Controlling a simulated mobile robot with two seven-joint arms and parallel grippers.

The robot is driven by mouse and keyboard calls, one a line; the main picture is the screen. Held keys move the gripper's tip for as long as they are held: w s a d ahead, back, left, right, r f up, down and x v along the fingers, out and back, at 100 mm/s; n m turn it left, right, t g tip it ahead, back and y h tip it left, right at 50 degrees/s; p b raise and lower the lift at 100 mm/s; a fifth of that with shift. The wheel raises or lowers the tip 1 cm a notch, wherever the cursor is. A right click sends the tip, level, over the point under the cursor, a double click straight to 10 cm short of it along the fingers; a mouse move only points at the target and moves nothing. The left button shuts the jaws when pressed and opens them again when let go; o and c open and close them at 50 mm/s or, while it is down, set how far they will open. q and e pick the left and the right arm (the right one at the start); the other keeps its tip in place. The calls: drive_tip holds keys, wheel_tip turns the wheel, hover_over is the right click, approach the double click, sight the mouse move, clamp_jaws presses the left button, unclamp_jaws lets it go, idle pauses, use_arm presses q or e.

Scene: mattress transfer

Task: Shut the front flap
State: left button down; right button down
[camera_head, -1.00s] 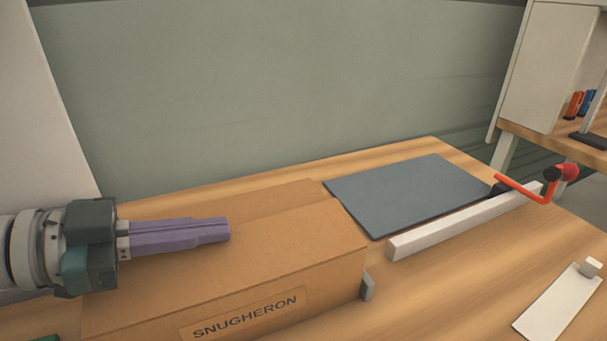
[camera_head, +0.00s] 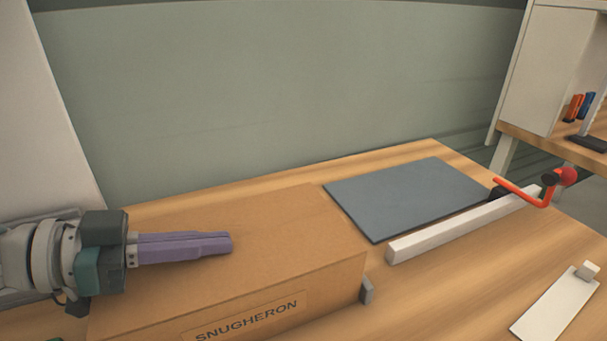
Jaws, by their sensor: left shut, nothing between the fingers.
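A brown cardboard box (camera_head: 290,250) with a "SNUGHERON" label (camera_head: 248,318) on its front side lies on the wooden table. Its top looks covered by cardboard, and I see no flap standing up. My left gripper (camera_head: 230,243) comes in from the left with its purple fingers shut and empty. It is over the left part of the box top; whether it touches the cardboard I cannot tell. The box's left end is partly hidden by my left arm and the picture edge.
A dark grey mat (camera_head: 405,195) lies right of the box. A white bar (camera_head: 462,226) with a red-handled clamp (camera_head: 540,190) runs along its front. A small grey block (camera_head: 366,290) stands at the box's right corner. A white plate (camera_head: 556,304) lies front right.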

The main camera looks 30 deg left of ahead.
use_arm(q)
wheel_tip(320, 180, up, 5)
drive_tip(key=p, duration=0.5)
drive_tip(key=shift+f, duration=0.1)
drive_tip(key=v, duration=0.9)
drive_tip(key=shift+s+f, duration=0.25)
drive_tip(key=shift+f, duration=0.15)
drive_tip(key=shift+s+a, duration=0.1)
drive_tip(key=shift+s, duration=0.1)
drive_tip(key=shift+w+a+r+m+b, duration=0.1)
drive_tip(key=shift+r+m+b, duration=0.15)
drive_tip(key=shift+b, duration=0.75)
drive_tip(key=shift+w+b, duration=0.2)
drive_tip(key=shift+b, duration=0.25)
drive_tip(key=b+x, duration=0.4)
drive_tip(key=x, duration=0.6)
wheel_tip(320, 180, down, 3)
drive_tip(key=shift+w+f+b, duration=0.1)
drive_tip(key=shift+b, duration=0.8)
drive_tip(key=shift+f, duration=0.35)
